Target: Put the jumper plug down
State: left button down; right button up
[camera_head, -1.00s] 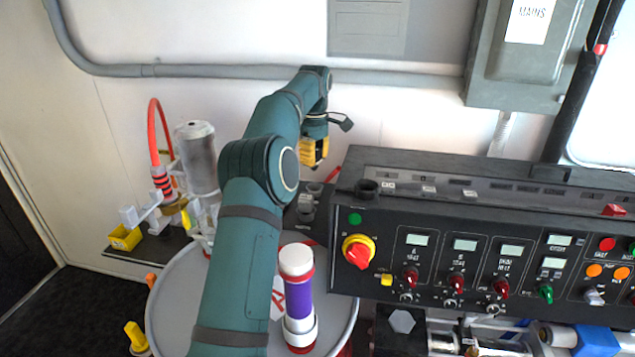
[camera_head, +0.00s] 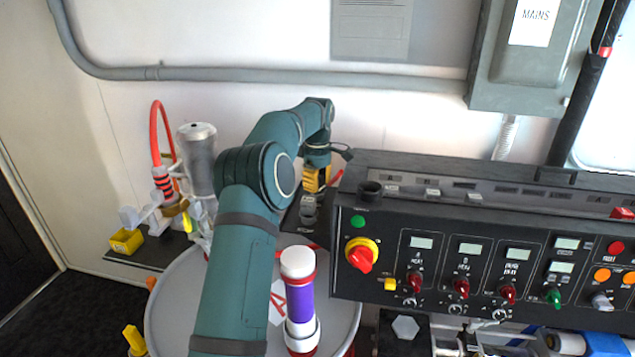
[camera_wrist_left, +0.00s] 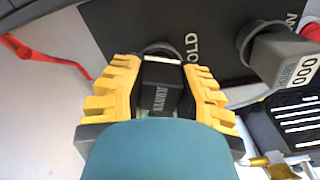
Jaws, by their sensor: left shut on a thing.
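My left gripper (camera_head: 316,179) reaches over the drum to a small dark panel left of the control console. In the left wrist view its yellow fingers (camera_wrist_left: 160,95) are shut on the black jumper plug (camera_wrist_left: 158,99), which has a pale printed label, hard to read. The plug sits close over or on a dark plate (camera_wrist_left: 150,30) marked "OLD" in the visible part; I cannot tell whether it touches. In the head view the plug is hidden by the gripper. My right gripper is out of view.
A grey plug or connector (camera_wrist_left: 283,55) marked "000" stands right of the gripper. The black control console (camera_head: 480,250) is close on the right. A red cable (camera_wrist_left: 60,60) runs at left.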

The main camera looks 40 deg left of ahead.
pick_arm(q)
jog(key=c, duration=0.8)
grip_release()
notch_tip(320, 180, up, 10)
jog(key=shift+f+p, duration=0.1)
jog(key=shift+p, duration=1.05)
jog(key=shift+w+r, duration=0.1)
jog(key=shift+r, duration=1.15)
